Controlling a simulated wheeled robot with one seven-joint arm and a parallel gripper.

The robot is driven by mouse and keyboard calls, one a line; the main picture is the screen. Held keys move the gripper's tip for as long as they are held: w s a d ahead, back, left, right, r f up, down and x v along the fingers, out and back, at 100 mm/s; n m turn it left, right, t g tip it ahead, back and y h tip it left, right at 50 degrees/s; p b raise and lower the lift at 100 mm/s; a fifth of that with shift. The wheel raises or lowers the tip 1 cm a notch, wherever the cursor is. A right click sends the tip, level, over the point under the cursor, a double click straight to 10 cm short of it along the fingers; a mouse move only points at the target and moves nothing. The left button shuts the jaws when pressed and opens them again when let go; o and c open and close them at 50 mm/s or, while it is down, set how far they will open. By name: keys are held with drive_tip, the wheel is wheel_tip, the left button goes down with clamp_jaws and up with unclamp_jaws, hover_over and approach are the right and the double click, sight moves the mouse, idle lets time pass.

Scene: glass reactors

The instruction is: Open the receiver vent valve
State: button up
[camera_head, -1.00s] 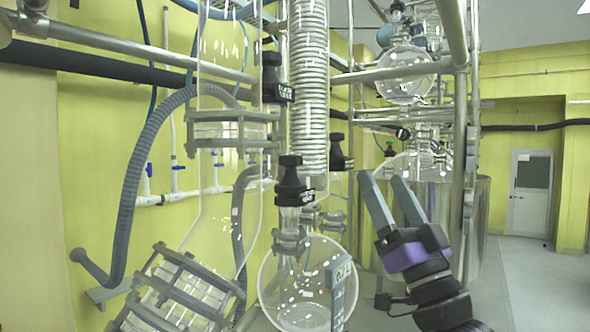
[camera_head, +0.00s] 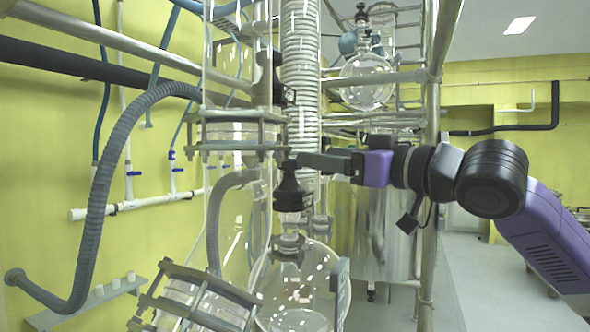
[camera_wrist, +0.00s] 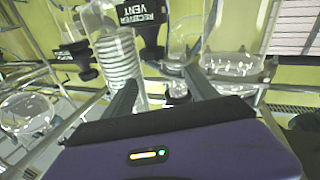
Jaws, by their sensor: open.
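A black valve (camera_head: 292,196) sits above the glass receiver flask, beside the lower end of the coil. My gripper (camera_head: 308,160) is open, close to the top of this valve, with its fingers pointing left. In the wrist view, a black valve (camera_wrist: 151,48) carries a label reading "RECEIVER VENT" (camera_wrist: 142,14). It lies beyond my open fingers (camera_wrist: 162,83), with nothing held between them. I cannot tell from the head view whether a finger touches the valve.
Another black valve (camera_head: 270,85) is higher up beside the coil (camera_head: 300,80). The round flask (camera_head: 300,290) is below. Metal rails and an upright post (camera_head: 431,150) surround my arm. A grey hose (camera_head: 95,220) loops at left. Floor at right is clear.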

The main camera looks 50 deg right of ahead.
sight(299, 168)
drive_tip(key=shift+m+g+h, duration=0.3)
drive_tip(key=shift+m+g, duration=0.2)
drive_tip(key=shift+m, duration=0.3)
drive_tip(key=w, duration=0.2)
drive_tip(key=w+f+p, duration=0.1)
drive_tip(key=w, duration=0.2)
drive_tip(key=w+d+f+p, duration=0.1)
drive_tip(key=w, duration=0.2)
drive_tip(key=shift+f, duration=0.2)
drive_tip(key=shift+c, duration=0.5)
drive_tip(key=c, duration=1.3)
drive_tip(key=shift+n+y+p, duration=0.3)
drive_tip(key=shift+y+p, duration=0.05)
drive_tip(key=shift+y, duration=0.15)
